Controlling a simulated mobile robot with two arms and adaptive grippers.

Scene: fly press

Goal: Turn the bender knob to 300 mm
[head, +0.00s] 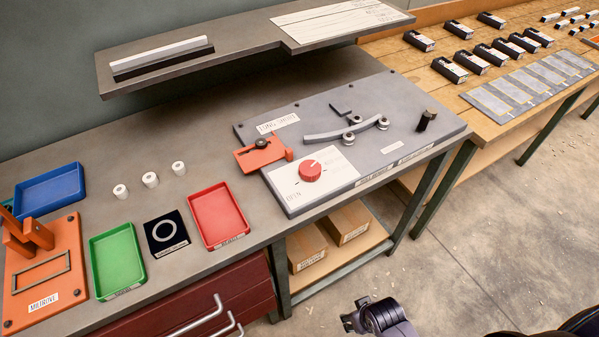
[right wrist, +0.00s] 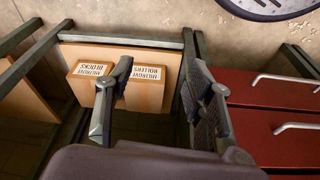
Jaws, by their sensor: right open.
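The bender knob (head: 310,171) is a round red knob on a white dial plate (head: 330,187) at the front left of the grey bender (head: 400,105). A white pointer mark shows on the knob toward its upper right; the dial's scale is too small to read. My right gripper (head: 368,316) is low in front of the bench, over the floor side, well apart from the knob. In the right wrist view the right gripper (right wrist: 160,100) is open and empty, with cardboard boxes (right wrist: 145,88) on the lower shelf beyond it. My left gripper is not in view.
An orange block (head: 262,157) sits left of the knob, beside the dial plate. Red (head: 217,219), green (head: 117,260) and blue (head: 50,189) trays stand farther left. A shelf (head: 240,50) overhangs the bench's back. Red drawers (head: 200,300) with handles are below the bench.

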